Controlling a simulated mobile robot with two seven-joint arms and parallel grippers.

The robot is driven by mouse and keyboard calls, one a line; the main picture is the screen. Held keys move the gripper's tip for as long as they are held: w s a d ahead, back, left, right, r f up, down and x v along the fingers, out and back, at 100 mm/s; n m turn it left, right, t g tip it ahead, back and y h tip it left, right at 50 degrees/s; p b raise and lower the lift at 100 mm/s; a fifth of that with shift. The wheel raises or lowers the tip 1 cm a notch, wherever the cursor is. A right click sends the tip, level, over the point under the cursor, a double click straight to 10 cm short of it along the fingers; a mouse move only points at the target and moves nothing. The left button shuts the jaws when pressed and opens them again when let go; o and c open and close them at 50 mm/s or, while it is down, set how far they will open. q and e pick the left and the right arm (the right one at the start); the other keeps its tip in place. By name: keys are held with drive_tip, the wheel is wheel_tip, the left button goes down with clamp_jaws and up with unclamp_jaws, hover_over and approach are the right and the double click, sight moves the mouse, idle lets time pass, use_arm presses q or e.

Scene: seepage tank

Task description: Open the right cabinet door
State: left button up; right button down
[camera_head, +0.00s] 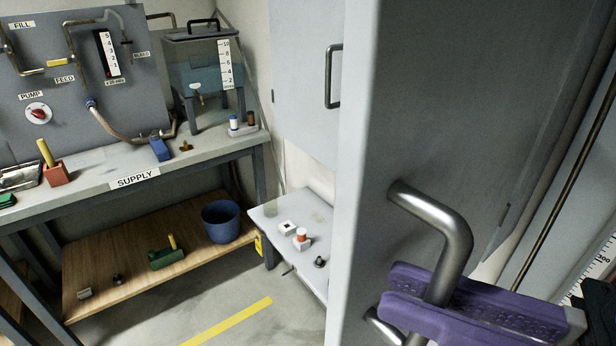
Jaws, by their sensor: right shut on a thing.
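The right cabinet door (460,120) is a tall grey panel filling the right of the head view. Its lighter, narrow edge (355,170) faces me, and it stands at an angle to the pale door on its left. A bent metal bar handle (455,235) is fixed to its face. My right gripper (437,292), with purple pads, is closed around the upright part of this handle; the pads hide part of the bar. My left gripper is not in view.
A pale door with a bar handle (333,76) is behind the grey panel. A low shelf (265,222) with small parts sits beyond its edge. The supply bench (90,185) and a blue bucket (221,221) are at left. Floor with a yellow stripe (230,322) is clear.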

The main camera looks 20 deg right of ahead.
drive_tip(key=shift+s+d, duration=0.15)
drive_tip(key=shift+s, duration=0.25)
drive_tip(key=c, duration=1.2)
unclamp_jaws()
drive_tip(key=shift+o, duration=0.2)
drive_tip(key=v, duration=1)
drive_tip(key=shift+p, duration=0.35)
drive_tip(key=shift+w+d, duration=0.1)
drive_tip(key=shift+w, duration=0.05)
